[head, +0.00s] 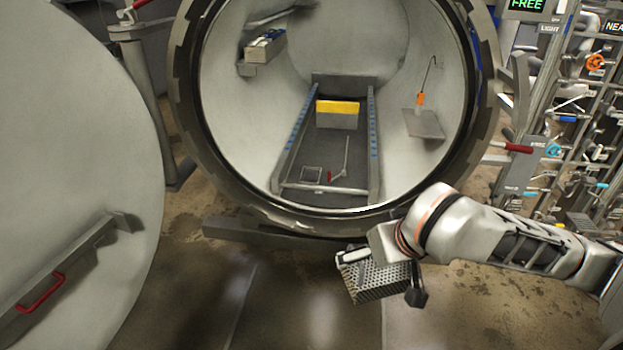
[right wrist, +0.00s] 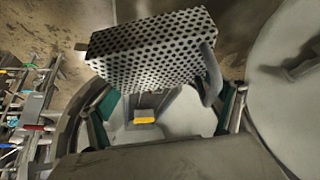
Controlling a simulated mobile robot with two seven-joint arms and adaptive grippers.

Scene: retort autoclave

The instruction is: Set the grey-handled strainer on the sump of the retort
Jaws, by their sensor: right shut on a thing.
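The strainer (head: 378,282) is a perforated metal box. It hangs in front of the retort's lower rim, outside the chamber. My right gripper (head: 385,262) is shut on it; the exact grip is partly hidden by the strainer and wrist. In the right wrist view the strainer (right wrist: 150,48) crosses above the fingers, with its grey curved handle (right wrist: 211,75) at the right. The retort (head: 255,130) stands open. A small square frame (head: 311,174), which looks like the sump, lies on the chamber floor near the front. My left gripper is not in view.
Blue-marked rails (head: 296,130) flank the chamber floor. A red-handled lever (head: 331,175) and a crossbar (head: 325,188) are beside the square frame. A yellow-topped block (head: 338,114) sits farther back. The round door (head: 75,180) is swung open at left; pipework (head: 580,130) stands at right.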

